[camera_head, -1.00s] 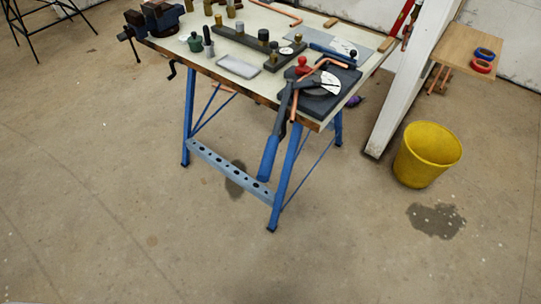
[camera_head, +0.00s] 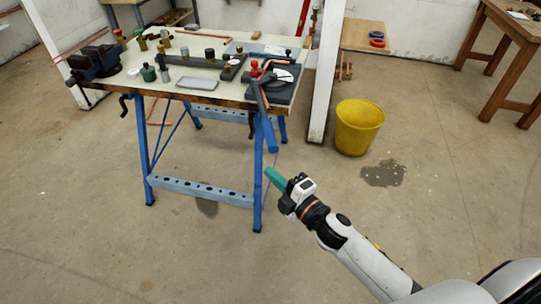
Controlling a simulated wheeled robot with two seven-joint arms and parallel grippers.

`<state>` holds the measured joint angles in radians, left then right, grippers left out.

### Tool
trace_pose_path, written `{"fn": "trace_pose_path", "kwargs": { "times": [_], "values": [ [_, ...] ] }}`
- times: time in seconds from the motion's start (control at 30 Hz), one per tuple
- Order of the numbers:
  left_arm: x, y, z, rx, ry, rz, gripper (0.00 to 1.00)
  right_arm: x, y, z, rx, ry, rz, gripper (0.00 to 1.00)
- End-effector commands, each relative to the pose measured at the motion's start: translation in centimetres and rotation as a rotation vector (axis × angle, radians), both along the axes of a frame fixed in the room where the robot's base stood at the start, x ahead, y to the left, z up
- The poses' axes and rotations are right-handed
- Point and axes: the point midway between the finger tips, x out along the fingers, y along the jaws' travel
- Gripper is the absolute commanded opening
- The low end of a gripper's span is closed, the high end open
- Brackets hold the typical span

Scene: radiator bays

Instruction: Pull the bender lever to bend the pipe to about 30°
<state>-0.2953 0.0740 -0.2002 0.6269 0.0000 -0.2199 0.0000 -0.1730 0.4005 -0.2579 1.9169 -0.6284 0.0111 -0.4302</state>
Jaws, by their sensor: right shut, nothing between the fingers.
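The pipe bender (camera_head: 284,87) stands at the right end of the workbench, with a dark base, a white dial and a red knob. Its blue-handled lever (camera_head: 269,133) hangs down past the bench's front edge. A copper pipe (camera_head: 268,66) lies in the bender; its bend angle is too small to read. My right gripper (camera_head: 273,177), with teal fingers, is shut and empty in front of the bench, below and apart from the lever handle. My left gripper is not in view.
The workbench (camera_head: 215,96) has blue legs and carries a vise (camera_head: 95,62) and several small tools. A yellow bucket (camera_head: 359,127) stands on the floor to the right, beside a white post (camera_head: 327,75). A wooden table (camera_head: 505,45) is at the far right. The front floor is clear.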

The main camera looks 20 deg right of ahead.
Motion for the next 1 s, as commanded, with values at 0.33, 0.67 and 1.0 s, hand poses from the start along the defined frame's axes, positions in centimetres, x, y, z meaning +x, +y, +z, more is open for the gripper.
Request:
{"fn": "trace_pose_path", "kwargs": {
  "times": [0.33,0.67,1.0],
  "values": [
    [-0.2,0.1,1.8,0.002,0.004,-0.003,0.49,6.8,2.4,0.6,0.002,0.003,-0.003,0.0],
    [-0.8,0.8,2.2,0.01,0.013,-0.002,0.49,6.6,-1.3,-0.4,0.003,0.005,-0.002,0.0],
    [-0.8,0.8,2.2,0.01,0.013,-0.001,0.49,6.5,-1.5,-0.4,0.004,0.004,-0.001,0.0]
  ]
}}
